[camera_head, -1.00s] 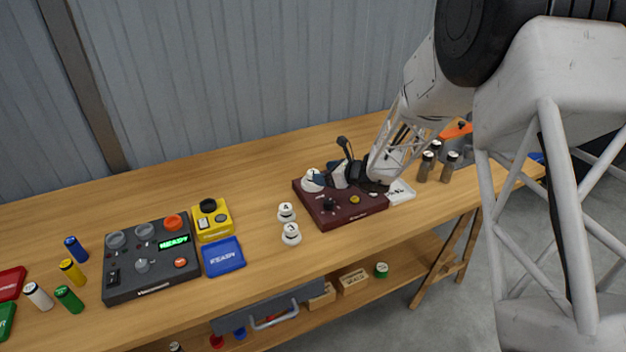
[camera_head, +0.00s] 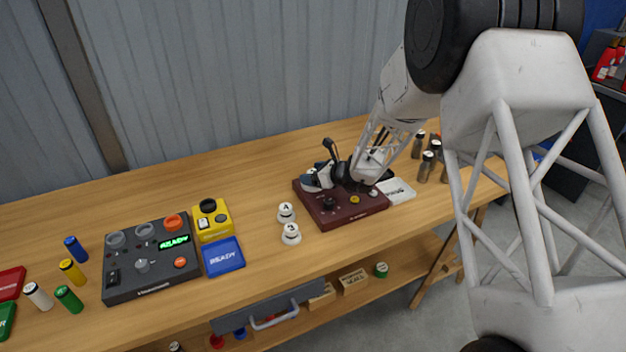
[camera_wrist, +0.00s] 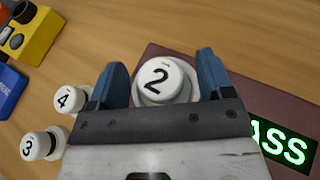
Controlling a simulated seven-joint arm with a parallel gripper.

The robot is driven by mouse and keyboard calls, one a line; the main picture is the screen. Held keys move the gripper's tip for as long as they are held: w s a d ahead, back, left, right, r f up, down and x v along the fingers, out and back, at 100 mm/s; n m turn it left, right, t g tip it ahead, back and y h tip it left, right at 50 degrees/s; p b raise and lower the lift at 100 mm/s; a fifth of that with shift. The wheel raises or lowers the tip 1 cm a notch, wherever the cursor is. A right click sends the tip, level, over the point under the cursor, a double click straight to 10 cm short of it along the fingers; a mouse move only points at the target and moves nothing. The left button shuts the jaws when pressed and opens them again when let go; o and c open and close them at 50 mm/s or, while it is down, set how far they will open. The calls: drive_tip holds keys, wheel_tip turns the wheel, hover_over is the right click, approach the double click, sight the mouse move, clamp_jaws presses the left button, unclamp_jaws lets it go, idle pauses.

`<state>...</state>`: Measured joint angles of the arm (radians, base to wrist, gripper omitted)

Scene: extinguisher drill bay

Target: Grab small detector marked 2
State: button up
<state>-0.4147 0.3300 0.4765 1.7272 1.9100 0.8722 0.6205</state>
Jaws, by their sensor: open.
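The small detector marked 2 (camera_wrist: 161,82) is a white round puck on the dark red box, near its left end. In the wrist view its top faces the camera between the two blue fingers of my gripper (camera_wrist: 163,80). The gripper is open, one finger on each side; I cannot tell whether either touches the detector. In the head view my gripper (camera_head: 321,174) is over the left part of the dark red box (camera_head: 347,216) and covers most of the detector. Detectors marked 4 (camera_head: 286,211) and 3 (camera_head: 291,233) stand on the bench left of the box.
A dark grey control box (camera_head: 151,284) with a green display, a yellow device (camera_head: 211,219) and a blue pad (camera_head: 223,257) lie left. A white card (camera_head: 398,191) and several dark bottles (camera_head: 426,167) are right. The wooden bench (camera_head: 250,190) between is clear.

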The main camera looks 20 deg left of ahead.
drive_tip(key=shift+c, duration=0.5)
drive_tip(key=c, duration=1)
drive_tip(key=shift+r, duration=0.1)
drive_tip(key=shift+r, duration=0.75)
wheel_tip(320, 180, up, 2)
drive_tip(key=shift+r, duration=0.1)
drive_tip(key=s+d, duration=0.2)
drive_tip(key=s, duration=0.2)
drive_tip(key=s+d, duration=0.3)
drive_tip(key=s, duration=0.2)
drive_tip(key=s+d+r, duration=0.1)
drive_tip(key=s+d, duration=0.2)
drive_tip(key=s, duration=0.1)
drive_tip(key=shift+s+d, duration=0.2)
drive_tip(key=shift+s, duration=0.1)
